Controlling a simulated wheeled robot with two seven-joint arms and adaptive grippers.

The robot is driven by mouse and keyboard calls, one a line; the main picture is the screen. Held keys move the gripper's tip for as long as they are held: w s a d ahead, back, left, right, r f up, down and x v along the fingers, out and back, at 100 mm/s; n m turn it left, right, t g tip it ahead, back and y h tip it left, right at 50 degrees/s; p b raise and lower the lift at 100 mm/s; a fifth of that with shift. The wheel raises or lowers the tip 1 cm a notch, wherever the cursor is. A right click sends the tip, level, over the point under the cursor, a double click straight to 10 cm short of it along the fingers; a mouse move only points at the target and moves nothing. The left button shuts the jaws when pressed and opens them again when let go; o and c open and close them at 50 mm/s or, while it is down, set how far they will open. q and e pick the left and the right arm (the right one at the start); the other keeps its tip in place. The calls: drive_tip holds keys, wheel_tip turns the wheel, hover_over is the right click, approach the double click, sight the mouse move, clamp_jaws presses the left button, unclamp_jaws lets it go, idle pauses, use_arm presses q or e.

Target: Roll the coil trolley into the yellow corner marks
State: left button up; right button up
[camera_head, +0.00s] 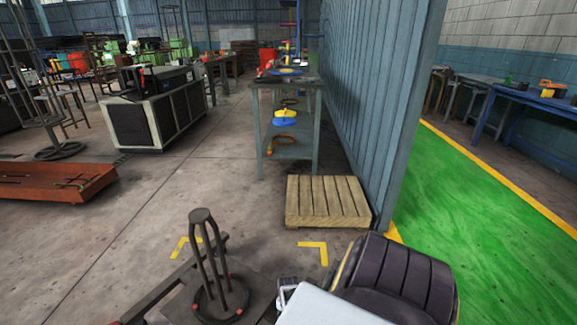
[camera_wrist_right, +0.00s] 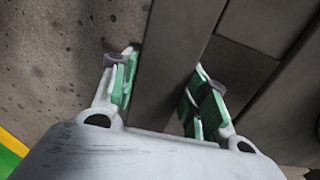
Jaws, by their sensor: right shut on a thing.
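The coil trolley (camera_head: 263,296) is a low dark flat frame at the bottom of the head view. A dark round stand of upright rods (camera_head: 205,255) with red spots at its base stands upright on it. Two yellow corner marks lie on the floor just beyond the trolley, one at left (camera_head: 180,246) partly hidden behind the stand, one at right (camera_head: 318,246). My right gripper (camera_head: 287,288) is at the trolley's right side. In the right wrist view the gripper (camera_wrist_right: 164,92) has its green-padded fingers on either side of a dark bar (camera_wrist_right: 172,60). My left gripper is out of view.
A wooden pallet (camera_head: 328,203) lies beyond the right mark, against a blue corrugated wall (camera_head: 372,90). A workbench (camera_head: 288,125) stands behind it. A rusty red platform (camera_head: 50,182) is at left. Bare concrete lies between them.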

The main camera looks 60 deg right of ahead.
clamp_jaws()
drive_tip(key=shift+s+r+n+p, duration=0.1)
drive_tip(key=shift+n+p, duration=0.55)
drive_tip(key=shift+n, duration=0.35)
drive_tip(key=shift+n+p, duration=0.55)
drive_tip(key=shift+n, duration=0.45)
drive_tip(key=shift+c, duration=1.7)
unclamp_jaws()
drive_tip(key=shift+n+p, duration=0.4)
drive_tip(key=shift+n, duration=0.7)
drive_tip(key=shift+o, duration=0.7)
drive_tip(key=shift+n, duration=0.4)
